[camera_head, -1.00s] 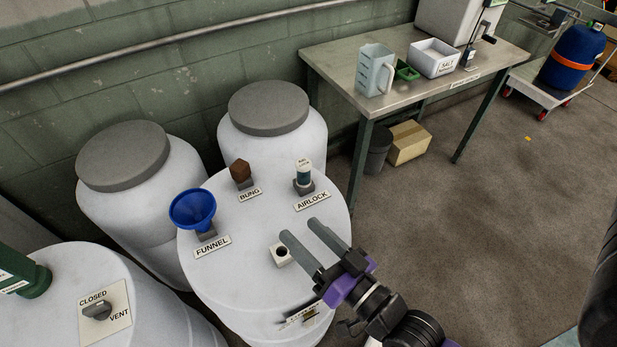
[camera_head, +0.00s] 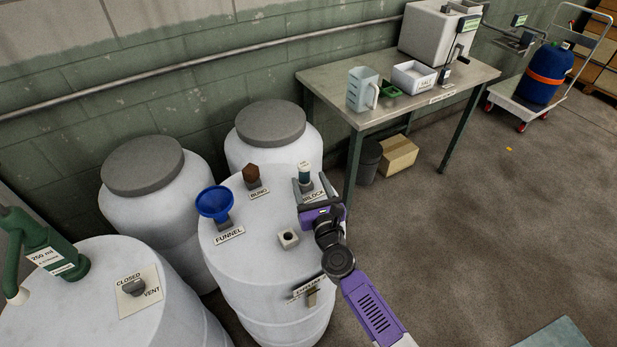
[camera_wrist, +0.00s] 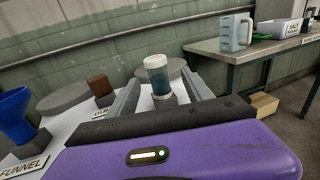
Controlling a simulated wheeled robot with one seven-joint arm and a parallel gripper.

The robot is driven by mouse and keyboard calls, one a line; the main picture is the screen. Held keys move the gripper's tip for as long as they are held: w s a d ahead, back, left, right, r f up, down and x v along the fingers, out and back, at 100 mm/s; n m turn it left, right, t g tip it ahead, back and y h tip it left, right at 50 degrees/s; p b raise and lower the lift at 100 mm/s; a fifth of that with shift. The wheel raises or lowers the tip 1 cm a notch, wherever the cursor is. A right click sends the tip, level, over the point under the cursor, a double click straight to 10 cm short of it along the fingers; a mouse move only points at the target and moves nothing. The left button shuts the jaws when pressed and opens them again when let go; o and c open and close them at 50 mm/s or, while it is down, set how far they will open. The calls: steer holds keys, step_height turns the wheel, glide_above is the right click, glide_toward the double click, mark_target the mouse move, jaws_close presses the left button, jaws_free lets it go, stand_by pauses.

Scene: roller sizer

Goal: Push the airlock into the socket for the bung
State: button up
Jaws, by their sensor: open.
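The airlock (camera_head: 304,171), a small cylinder with a white top and dark teal body, stands upright in its holder on the white barrel lid. It also shows in the wrist view (camera_wrist: 158,77). My gripper (camera_head: 308,186) is open, its two fingers on either side of the airlock; I cannot tell whether they touch it. The brown bung (camera_head: 251,172) sits in its own holder to the left, and also shows in the wrist view (camera_wrist: 100,87). A pale square block with a dark round hole (camera_head: 288,239) is on the lid nearer the front. The airlock's label is partly hidden.
A blue funnel (camera_head: 214,203) stands on the same lid (camera_head: 262,270) at left. A metal table (camera_head: 330,75) with containers stands behind right. Lid space around the hole block is clear.

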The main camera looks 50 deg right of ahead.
mark_target(302, 165)
steer(key=shift+w+d+r, duration=0.1)
steer(key=shift+w+d, duration=0.15)
steer(key=shift+w, duration=0.2)
steer(key=x, duration=0.6)
steer(key=shift+w, duration=0.35)
jaws_close()
